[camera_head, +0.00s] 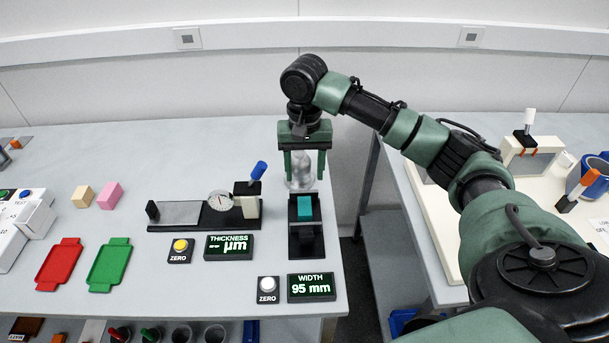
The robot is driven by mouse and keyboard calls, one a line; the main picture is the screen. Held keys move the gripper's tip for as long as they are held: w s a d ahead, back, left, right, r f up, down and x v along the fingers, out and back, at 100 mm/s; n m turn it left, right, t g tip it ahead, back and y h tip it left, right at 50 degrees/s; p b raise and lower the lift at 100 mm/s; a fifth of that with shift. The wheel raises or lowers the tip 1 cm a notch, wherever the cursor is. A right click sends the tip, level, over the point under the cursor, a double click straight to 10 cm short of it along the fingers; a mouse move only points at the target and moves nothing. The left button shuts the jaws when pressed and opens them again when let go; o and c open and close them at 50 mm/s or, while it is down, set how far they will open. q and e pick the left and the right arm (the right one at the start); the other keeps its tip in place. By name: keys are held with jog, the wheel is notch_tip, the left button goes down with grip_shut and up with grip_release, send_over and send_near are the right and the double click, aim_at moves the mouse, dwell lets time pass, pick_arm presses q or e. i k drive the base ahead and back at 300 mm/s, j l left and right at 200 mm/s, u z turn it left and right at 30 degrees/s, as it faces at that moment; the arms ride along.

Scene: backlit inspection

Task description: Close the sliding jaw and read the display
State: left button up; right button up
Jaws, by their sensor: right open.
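The width gauge is a black device (292,244) near the right end of the left table. A teal block (305,206) sits in its far part. The dark sliding jaw (305,232) seems to stand nearer to me, apart from the block, but black on black is hard to make out. The width display (311,288) reads 95 mm. My right gripper (305,177) is open and empty, fingers pointing down, above and just behind the teal block. My left gripper is not in view.
A clear glass vessel (301,184) shows behind and between my right fingers. A thickness gauge (176,214) with a blue-knobbed lever (258,171) stands left of the width gauge. Its display (229,246) shows dashes and µm. A white zero button (268,284) sits near the front edge.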

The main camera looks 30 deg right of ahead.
aim_at(306, 230)
jog(key=z, duration=1.05)
